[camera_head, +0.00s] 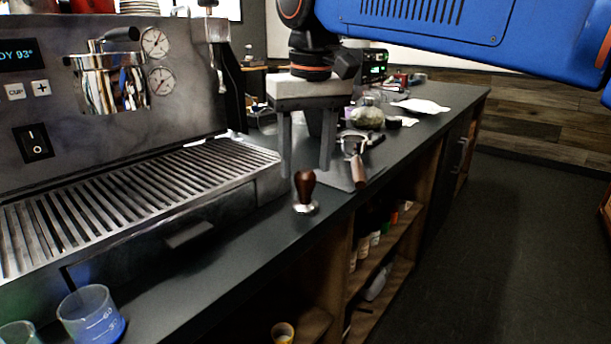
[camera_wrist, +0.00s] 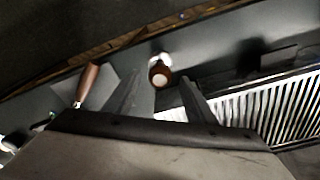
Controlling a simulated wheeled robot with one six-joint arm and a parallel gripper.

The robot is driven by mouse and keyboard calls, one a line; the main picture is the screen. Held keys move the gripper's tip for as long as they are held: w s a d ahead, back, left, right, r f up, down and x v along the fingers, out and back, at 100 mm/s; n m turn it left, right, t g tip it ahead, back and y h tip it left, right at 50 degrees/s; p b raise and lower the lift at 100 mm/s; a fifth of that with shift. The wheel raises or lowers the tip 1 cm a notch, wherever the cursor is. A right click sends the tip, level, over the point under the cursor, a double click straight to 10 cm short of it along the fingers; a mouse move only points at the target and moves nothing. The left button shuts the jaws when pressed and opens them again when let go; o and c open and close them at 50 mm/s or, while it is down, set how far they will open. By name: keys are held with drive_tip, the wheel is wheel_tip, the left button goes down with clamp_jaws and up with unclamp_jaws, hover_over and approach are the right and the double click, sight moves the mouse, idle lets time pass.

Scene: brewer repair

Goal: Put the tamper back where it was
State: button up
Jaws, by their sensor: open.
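The tamper (camera_head: 306,190), with a dark reddish-brown handle and a metal base, stands upright on the dark counter (camera_head: 245,248), just right of the espresso machine's drip tray. My gripper (camera_head: 305,174) is open, its two fingers pointing down above and behind the tamper in the head view. In the wrist view the tamper (camera_wrist: 160,72) shows between and beyond the tips of my gripper (camera_wrist: 165,86). The fingers look apart from it, and nothing is held.
The espresso machine (camera_head: 110,150) with its slatted drip tray (camera_head: 130,200) fills the left. A portafilter (camera_head: 356,165) lies on the counter behind the tamper. A blue-filled measuring cup (camera_head: 90,315) stands at front left.

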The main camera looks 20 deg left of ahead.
sight(308, 175)
wheel_tip(308, 175, up, 7)
drive_tip(key=shift+s+d+r, duration=0.2)
drive_tip(key=shift+s+d, duration=0.1)
drive_tip(key=shift+s, duration=0.05)
drive_tip(key=d+f+m+t, duration=0.1)
drive_tip(key=d+f, duration=0.3)
drive_tip(key=d, duration=0.5)
drive_tip(key=w+d+f+m, duration=0.1)
drive_tip(key=d+f, duration=0.3)
drive_tip(key=d, duration=0.4)
drive_tip(key=d+f+m+t, duration=0.15)
drive_tip(key=d+f, duration=0.25)
drive_tip(key=d, duration=0.5)
drive_tip(key=s+d+f+m, duration=0.1)
drive_tip(key=s+d+f, duration=0.3)
drive_tip(key=d+f, duration=0.2)
drive_tip(key=s+d+f+m+t, duration=0.1)
drive_tip(key=s+d+f+m, duration=0.1)
drive_tip(key=s+d+f, duration=0.2)
drive_tip(key=s+d+f+m, duration=0.1)
drive_tip(key=s+d+f, duration=0.3)
drive_tip(key=d+f, duration=0.4)
wheel_tip(308, 175, down, 4)
drive_tip(key=shift+s+f+h, duration=0.1)
drive_tip(key=shift+s+h, duration=0.25)
drive_tip(key=shift+h, duration=0.05)
